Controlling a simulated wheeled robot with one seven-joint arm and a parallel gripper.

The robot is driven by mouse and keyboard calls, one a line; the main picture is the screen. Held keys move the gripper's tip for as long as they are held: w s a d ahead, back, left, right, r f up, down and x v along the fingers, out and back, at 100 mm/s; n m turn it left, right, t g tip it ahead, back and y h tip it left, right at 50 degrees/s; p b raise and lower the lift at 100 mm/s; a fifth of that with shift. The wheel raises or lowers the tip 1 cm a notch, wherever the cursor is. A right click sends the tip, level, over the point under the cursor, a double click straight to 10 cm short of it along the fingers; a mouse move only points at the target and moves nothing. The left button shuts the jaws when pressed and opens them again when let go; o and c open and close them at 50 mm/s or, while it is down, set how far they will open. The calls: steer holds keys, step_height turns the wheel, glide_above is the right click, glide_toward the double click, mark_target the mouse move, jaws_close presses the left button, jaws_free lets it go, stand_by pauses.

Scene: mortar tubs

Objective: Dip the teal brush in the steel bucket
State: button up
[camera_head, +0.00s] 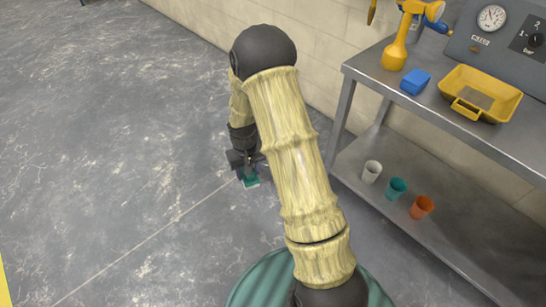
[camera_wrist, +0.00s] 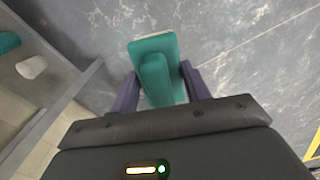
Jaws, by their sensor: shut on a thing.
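My gripper (camera_head: 246,166) hangs over the open grey floor, to the left of the steel bench. It is shut on a teal brush, whose block shows just below the jaws in the head view (camera_head: 251,181). In the wrist view the teal brush (camera_wrist: 154,80) sits between the two dark purple fingers of my gripper (camera_wrist: 160,92), its handle toward the camera. Its bristles are mostly hidden behind its block. No steel bucket can be made out in either view.
The steel bench (camera_head: 350,75) at right holds a yellow tray (camera_head: 497,88), a blue block (camera_head: 416,82) and a yellow sprayer (camera_head: 398,50). Its lower shelf carries white (camera_head: 371,172), teal (camera_head: 396,189) and orange cups (camera_head: 422,207). The floor (camera_head: 110,140) at left is clear.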

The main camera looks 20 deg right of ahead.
step_height(320, 180, down, 33)
steer(key=b, duration=1.8)
steer(key=shift+f, duration=0.2)
stand_by(2.0)
stand_by(2.1)
steer(key=shift+r+p, duration=1.55)
steer(key=shift+r, duration=0.5)
